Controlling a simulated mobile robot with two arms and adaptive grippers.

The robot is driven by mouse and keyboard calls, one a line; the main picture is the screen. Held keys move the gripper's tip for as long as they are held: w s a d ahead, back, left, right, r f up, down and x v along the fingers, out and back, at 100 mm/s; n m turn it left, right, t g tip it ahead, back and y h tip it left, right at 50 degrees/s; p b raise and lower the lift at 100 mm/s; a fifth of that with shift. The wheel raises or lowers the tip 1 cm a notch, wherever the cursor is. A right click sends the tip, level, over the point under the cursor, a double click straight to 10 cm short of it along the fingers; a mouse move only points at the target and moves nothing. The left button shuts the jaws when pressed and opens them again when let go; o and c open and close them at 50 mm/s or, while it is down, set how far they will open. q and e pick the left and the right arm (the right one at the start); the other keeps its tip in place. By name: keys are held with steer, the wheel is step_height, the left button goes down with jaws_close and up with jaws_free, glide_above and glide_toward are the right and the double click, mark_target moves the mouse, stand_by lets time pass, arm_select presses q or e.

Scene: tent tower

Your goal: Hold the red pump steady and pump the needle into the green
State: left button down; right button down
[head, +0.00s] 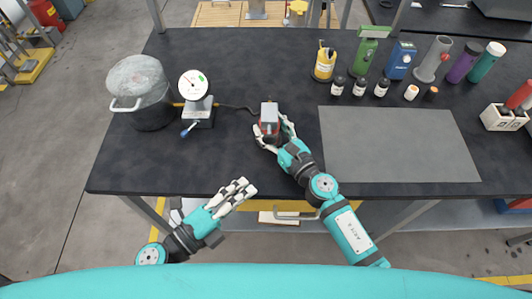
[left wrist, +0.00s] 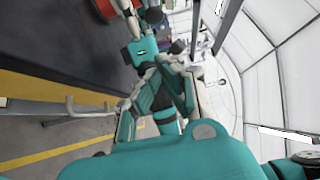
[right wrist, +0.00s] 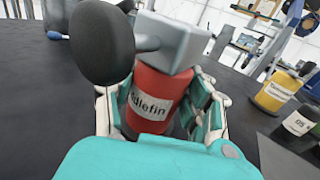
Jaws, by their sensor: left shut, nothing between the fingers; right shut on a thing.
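The red pump (head: 270,126) stands on the black table, left of the grey mat. Its grey head and black knob show at the top in the right wrist view, above a red body (right wrist: 150,98) with a partly hidden label. My right gripper (head: 275,137) is shut around the pump's body. A gauge (head: 194,85) with a white dial and a small green mark stands to the left; its needle is too small to read. A dark hose runs from the gauge's base towards the pump. My left gripper (head: 238,190) is shut and empty, in front of the table's near edge.
A grey pot (head: 141,92) stands left of the gauge, with a blue-handled lever (head: 188,130) near the gauge base. Several bottles and canisters line the back right. The grey mat (head: 395,144) is bare. The table front between pot and pump is clear.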

mark_target(268, 143)
arm_select(q)
steer(key=x, duration=0.7)
steer(key=shift+w+d, duration=0.2)
steer(key=shift+w, duration=1.3)
steer(key=shift+w+a, duration=0.15)
steer(key=shift+w, duration=0.5)
steer(key=shift+w, duration=0.1)
steer(key=shift+w+f, duration=0.1)
steer(key=shift+w, duration=1.35)
steer(key=s, duration=0.4)
steer(key=shift+s+a+f, duration=0.1)
steer(key=shift+s+a, duration=0.1)
steer(key=shift+s, duration=0.2)
steer(key=v, duration=0.9)
steer(key=shift+r, duration=0.2)
